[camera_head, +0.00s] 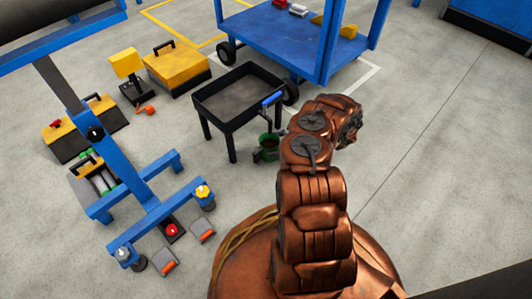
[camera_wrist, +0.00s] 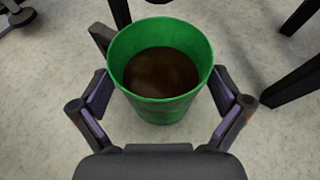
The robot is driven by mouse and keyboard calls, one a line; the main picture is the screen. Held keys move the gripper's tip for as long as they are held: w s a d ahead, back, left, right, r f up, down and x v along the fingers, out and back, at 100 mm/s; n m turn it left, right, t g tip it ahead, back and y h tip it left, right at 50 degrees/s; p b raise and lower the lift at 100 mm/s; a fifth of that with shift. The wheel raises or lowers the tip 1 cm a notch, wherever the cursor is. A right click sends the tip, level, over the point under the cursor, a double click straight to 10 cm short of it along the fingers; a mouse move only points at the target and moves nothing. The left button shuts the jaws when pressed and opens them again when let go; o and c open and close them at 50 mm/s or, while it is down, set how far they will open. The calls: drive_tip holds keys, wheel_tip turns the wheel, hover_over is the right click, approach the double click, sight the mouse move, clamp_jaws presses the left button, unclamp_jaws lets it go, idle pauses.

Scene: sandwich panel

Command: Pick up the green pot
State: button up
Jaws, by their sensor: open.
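The green pot (camera_wrist: 160,107) stands upright on the floor with brown contents inside. In the wrist view it lies just ahead of my gripper (camera_wrist: 162,100), which is open. In the head view the pot (camera_head: 269,143) is small, beside the black table's right leg and partly hidden behind my copper-coloured arm.
A black tray-topped table (camera_head: 236,122) stands beside the pot, with a blue item (camera_head: 272,98) at its corner. Its dark legs (camera_wrist: 294,82) are close to the pot. A blue cart (camera_head: 275,42) is behind. Blue frame equipment (camera_head: 150,200) stands left. Floor at right is clear.

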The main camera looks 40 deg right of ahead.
drive_tip(key=b+x, duration=0.1)
drive_tip(key=x, duration=0.1)
drive_tip(key=shift+w+a+f, duration=0.15)
drive_tip(key=shift+w+f, duration=0.05)
drive_tip(key=shift+w, duration=0.05)
drive_tip(key=c, duration=1.5)
drive_tip(key=shift+r, duration=0.1)
drive_tip(key=shift+c, duration=0.2)
drive_tip(key=shift+r, duration=0.1)
